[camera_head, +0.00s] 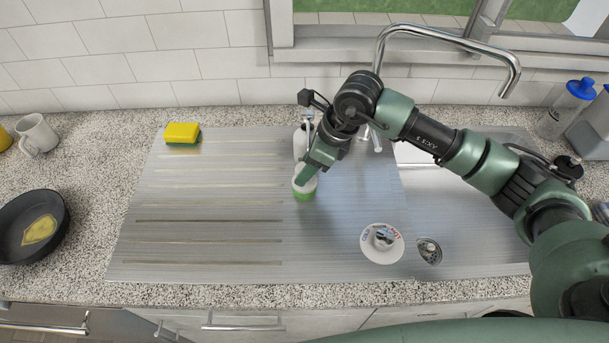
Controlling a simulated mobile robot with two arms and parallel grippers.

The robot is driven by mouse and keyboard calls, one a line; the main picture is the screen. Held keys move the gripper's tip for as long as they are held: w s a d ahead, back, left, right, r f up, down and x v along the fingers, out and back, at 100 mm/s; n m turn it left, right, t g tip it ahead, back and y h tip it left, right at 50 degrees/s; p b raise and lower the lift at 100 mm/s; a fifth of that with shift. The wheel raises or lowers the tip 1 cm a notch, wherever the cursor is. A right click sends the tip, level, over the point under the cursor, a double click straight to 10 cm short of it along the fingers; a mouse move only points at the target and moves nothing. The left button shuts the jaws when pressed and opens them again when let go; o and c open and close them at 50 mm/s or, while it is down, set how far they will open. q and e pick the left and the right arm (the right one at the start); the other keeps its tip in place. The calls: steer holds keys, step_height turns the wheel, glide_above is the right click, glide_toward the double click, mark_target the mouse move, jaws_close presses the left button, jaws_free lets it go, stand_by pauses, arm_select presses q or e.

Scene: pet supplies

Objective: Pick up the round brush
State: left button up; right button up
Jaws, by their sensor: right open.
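A small round white-and-green object, which looks like the round brush (304,193), stands on the metal drainboard near the middle of the head view. My right gripper (311,173) reaches down from the upper right, with its fingers at the top of this object. The fingers partly cover it. The right gripper is open; I cannot tell whether it touches the brush. My left gripper is not in view.
A white bottle (299,143) stands close behind the right gripper. A white dish (368,249) holding a small item and a drain strainer (428,251) lie to the right. A yellow-green sponge (182,133), mug (38,135) and pan (60,205) are left. The faucet (440,33) arches behind.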

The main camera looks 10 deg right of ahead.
jaws_close()
steer(key=shift+r, duration=0.2)
stand_by(0.3)
